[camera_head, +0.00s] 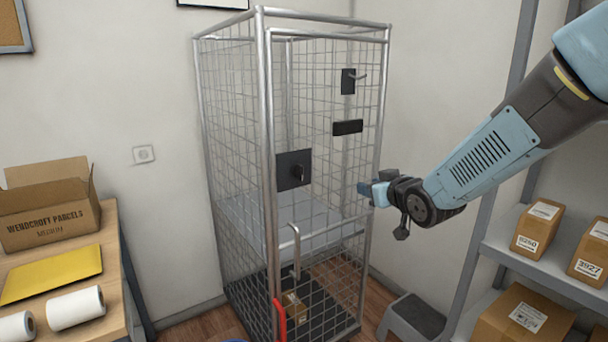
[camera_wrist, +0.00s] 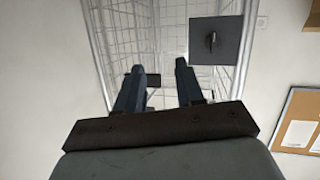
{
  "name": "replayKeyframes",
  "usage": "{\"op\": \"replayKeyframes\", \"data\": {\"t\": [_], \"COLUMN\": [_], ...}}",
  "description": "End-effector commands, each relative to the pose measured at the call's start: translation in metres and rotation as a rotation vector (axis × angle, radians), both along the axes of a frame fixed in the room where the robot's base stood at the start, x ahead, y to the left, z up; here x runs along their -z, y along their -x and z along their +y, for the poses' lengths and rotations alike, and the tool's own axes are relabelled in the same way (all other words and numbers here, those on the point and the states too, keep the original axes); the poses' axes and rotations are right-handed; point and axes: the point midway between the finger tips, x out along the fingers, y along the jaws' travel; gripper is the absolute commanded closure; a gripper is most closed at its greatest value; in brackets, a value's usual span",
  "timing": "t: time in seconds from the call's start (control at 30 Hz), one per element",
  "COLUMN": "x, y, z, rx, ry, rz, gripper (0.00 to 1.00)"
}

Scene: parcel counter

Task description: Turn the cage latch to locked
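The wire cage (camera_head: 262,100) stands against the wall. A dark square plate with a small turn knob (camera_head: 297,172), which looks like the latch, sits on its front left part. In the wrist view the plate (camera_wrist: 232,54) is at upper right, and its knob looks roughly upright. I cannot read any locked or unlocked marking. My gripper (camera_head: 366,189) is to the right of the cage front, apart from the knob. In the wrist view my gripper (camera_wrist: 160,66) has its two fingers spread with nothing between them, to the left of the plate.
A black box with a lever (camera_head: 348,82) and a black bar (camera_head: 347,127) are on the cage's right side. A red handle (camera_head: 280,318) is low at the front. A shelf (camera_head: 545,266) with parcels and a grey step stool (camera_head: 416,318) stand right; a table (camera_head: 112,262) stands left.

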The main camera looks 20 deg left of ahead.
Motion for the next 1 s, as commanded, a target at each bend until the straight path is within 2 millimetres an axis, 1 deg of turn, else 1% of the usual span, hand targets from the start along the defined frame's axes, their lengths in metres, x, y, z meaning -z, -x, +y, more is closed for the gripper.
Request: {"op": "replayKeyframes", "data": {"t": [0.03, 0.1, 0.2, 0.3, 0.47, 0.63, 0.77, 1.0], "x": [0.007, 0.011, 0.014, 0.016, 0.015, 0.015, 0.015, 0.015], "y": [-0.002, -0.002, 0.000, 0.003, 0.005, -0.001, -0.014, -0.042], "z": [0.018, 0.040, 0.064, 0.080, 0.092, 0.103, 0.118, 0.151], "rx": [-0.045, -0.102, -0.167, -0.213, -0.247, -0.253, -0.253, -0.253], "ry": [-0.037, -0.092, -0.164, -0.221, -0.269, -0.278, -0.277, -0.275], "rz": [-0.017, -0.047, -0.080, -0.105, -0.125, -0.127, -0.127, -0.127], "gripper": [0.63, 0.63, 0.63, 0.63, 0.63, 0.63, 0.63, 0.63]}}
